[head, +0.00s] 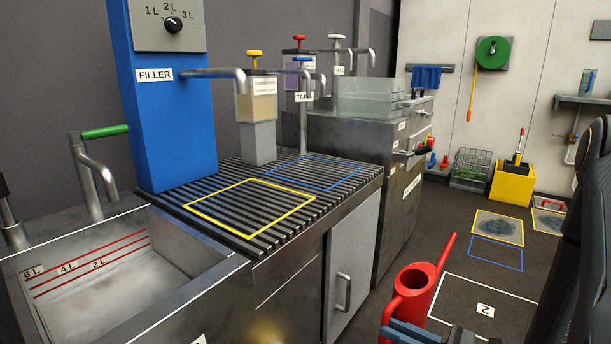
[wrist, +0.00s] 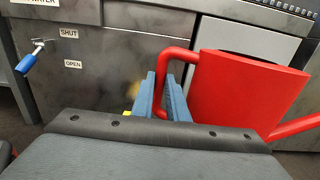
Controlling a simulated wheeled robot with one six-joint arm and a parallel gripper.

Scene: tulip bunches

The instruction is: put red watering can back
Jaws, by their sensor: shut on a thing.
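The red watering can (head: 414,287) is at the lower right of the head view, upright, with its long spout pointing up and to the right. Its open top faces up. It fills the right side of the wrist view (wrist: 240,95). My gripper (head: 405,331) is shut on the can's handle, and the wrist view shows the blue fingers (wrist: 165,98) at the handle. A white floor outline marked 2 (head: 485,309) lies behind and right of the can. I cannot tell how high the can is above the floor.
The steel counter with sink (head: 90,270) and slatted drain (head: 240,190) stands at left, its cabinet door (head: 352,275) close to the can. A yellow bin (head: 511,183) and wire basket (head: 470,170) stand by the far wall. A blue-handled valve (wrist: 30,62) is in the wrist view.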

